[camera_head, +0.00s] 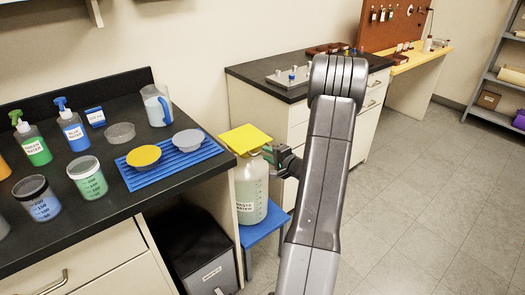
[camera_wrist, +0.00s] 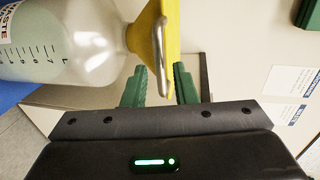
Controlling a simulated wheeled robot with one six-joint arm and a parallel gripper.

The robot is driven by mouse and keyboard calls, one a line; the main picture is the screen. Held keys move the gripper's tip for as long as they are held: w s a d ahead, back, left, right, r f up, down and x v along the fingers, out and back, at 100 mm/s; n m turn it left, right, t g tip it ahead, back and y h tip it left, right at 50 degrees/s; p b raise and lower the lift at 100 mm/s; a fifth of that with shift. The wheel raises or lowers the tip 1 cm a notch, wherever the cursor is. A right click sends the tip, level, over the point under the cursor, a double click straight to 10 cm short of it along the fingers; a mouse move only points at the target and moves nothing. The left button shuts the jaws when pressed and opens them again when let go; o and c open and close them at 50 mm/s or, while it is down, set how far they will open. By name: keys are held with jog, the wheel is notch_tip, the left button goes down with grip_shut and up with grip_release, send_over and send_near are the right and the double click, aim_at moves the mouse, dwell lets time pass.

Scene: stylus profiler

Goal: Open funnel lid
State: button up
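The waste bottle (camera_head: 250,190) is clear with pale liquid and stands on a blue stool (camera_head: 263,227). A flat yellow funnel lid (camera_head: 246,138) lies level over its top, closed down as far as I can see. My gripper (camera_head: 269,154) is at the right of the bottle, just below the lid's right edge. In the wrist view the bottle (camera_wrist: 65,45) lies sideways, and the lid (camera_wrist: 173,40) and a thin metal loop (camera_wrist: 158,55) reach between my green fingertips (camera_wrist: 160,72). The fingers stand apart; whether either touches the lid is unclear.
A second counter (camera_head: 262,68) is behind. The floor at right is clear.

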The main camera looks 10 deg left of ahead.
aim_at(263, 152)
jog(key=shift+x, duration=1.85)
grip_shut()
jog(key=shift+r+p, duration=0.15)
jog(key=shift+p, duration=0.15)
